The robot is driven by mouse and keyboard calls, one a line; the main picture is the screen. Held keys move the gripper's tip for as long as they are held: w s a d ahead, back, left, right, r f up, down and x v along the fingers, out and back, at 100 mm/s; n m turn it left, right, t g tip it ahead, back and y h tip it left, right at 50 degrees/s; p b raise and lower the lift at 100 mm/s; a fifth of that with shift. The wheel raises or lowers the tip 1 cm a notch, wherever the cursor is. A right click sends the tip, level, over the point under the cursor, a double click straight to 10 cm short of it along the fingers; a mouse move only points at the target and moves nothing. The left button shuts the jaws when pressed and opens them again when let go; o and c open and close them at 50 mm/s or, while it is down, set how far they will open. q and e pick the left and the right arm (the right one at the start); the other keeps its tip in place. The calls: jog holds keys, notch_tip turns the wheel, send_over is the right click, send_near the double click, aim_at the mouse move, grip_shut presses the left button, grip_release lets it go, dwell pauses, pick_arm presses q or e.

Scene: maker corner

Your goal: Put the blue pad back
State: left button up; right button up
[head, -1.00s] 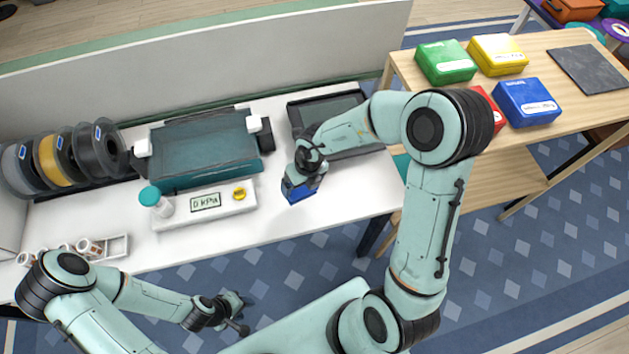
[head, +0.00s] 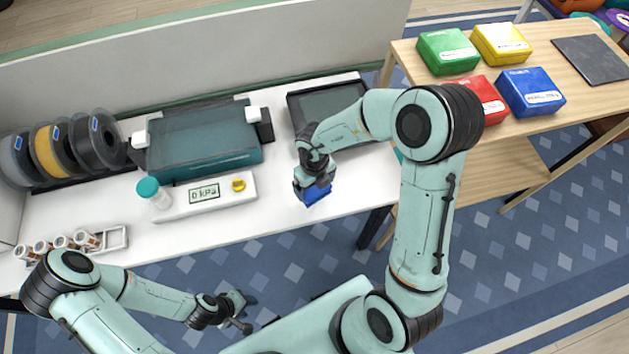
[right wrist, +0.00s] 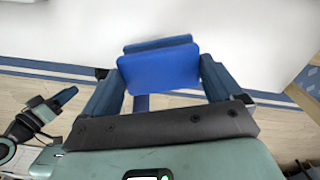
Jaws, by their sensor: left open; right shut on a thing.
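The blue pad (head: 318,194) is a small flat blue block. My right gripper (head: 313,186) is shut on it and holds it above the front right part of the white bench. In the right wrist view the blue pad (right wrist: 158,68) sits between the two fingers, and a second blue layer shows behind its top edge. My left gripper (head: 241,312) is open and empty, low in front of the bench, apart from everything. Fingers of my right gripper partly hide the pad in the head view.
A dark tray (head: 300,108) lies behind my right gripper, partly hidden by my arm. A teal machine (head: 200,150), a gauge reading 0 kPa (head: 218,205), a teal-capped bottle (head: 152,192) and filament spools (head: 55,150) stand leftward. A wooden table (head: 560,60) holds coloured boxes.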

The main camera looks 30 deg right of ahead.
notch_tip(320, 180, down, 2)
jog(key=shift+f+b, duration=0.1)
jog(key=shift+b, duration=0.6)
jog(key=shift+f, duration=0.55)
pick_arm(q)
jog(key=shift+s+f, duration=0.55)
jog(key=shift+f, duration=0.2)
jog(key=shift+s+f, duration=0.55)
jog(key=shift+f, duration=0.15)
pick_arm(e)
jog(key=shift+w+f, duration=0.1)
jog(key=shift+f, duration=0.45)
jog(key=o, duration=0.6)
